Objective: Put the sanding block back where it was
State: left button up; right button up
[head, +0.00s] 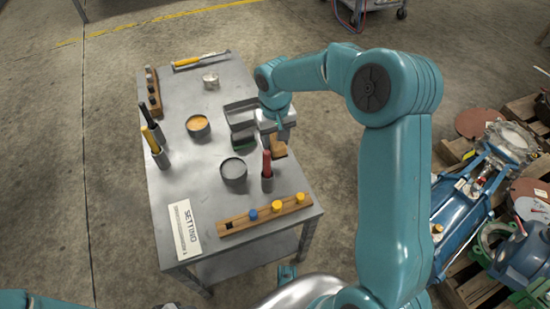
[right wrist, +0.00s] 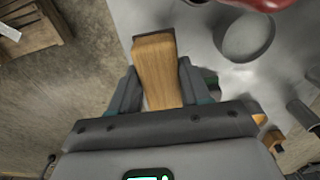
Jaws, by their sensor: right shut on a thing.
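The sanding block, a wooden block (right wrist: 155,72) with a dark far edge, sits between the two fingers of my right gripper (right wrist: 155,85) in the right wrist view. The fingers are shut on its sides. In the head view my right gripper (head: 272,135) is over the right edge of the grey table, and the wooden block (head: 279,148) shows just below it. Whether the block touches the table is hard to tell. A grey tray with compartments (head: 238,108) stands just left of the gripper, partly hidden by it. My left gripper is out of view.
On the table (head: 180,90) stand a tin with orange contents (head: 198,126), a grey tin (head: 233,172), a holder with red-handled tool (head: 267,170), a wooden rack with coloured pegs (head: 265,214) and a white sign (head: 185,228). Loaded pallets (head: 465,160) lie right.

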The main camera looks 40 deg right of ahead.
aim_at(275, 138)
notch_tip(275, 138, down, 7)
jog(key=shift+r+b, duration=0.1)
jog(key=shift+b, duration=0.85)
jog(key=o, duration=0.9)
jog(key=shift+o, duration=0.2)
notch_tip(275, 138, up, 11)
jog(key=p, duration=0.3)
jog(key=shift+p, duration=0.3)
jog(key=shift+r, duration=0.5)
